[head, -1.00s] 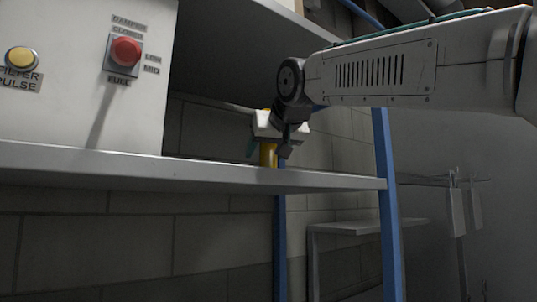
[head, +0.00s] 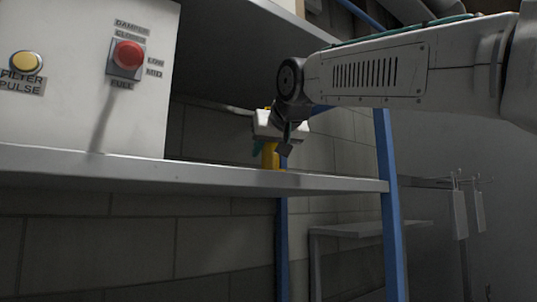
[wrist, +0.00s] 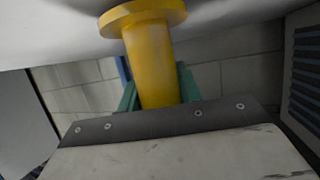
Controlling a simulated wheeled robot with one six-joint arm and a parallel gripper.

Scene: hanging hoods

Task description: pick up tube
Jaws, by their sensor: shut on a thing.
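The yellow tube (head: 269,156) stands about upright on the metal shelf (head: 220,178), near its right end. In the wrist view the tube (wrist: 152,62) shows a wide flange at one end and runs down between the two green fingers. My gripper (wrist: 157,88) is shut on the tube, with a finger on each side of it. In the head view my gripper (head: 268,146) is around the tube just above the shelf, and my wrist partly covers it. I cannot tell whether the tube's base still touches the shelf.
A white control box (head: 70,80) with a red knob (head: 128,55) and a yellow button (head: 27,62) stands to the left. A blue post (head: 389,200) rises at the shelf's right end. A lower shelf (head: 370,228) is behind. An upper shelf (head: 260,30) overhangs.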

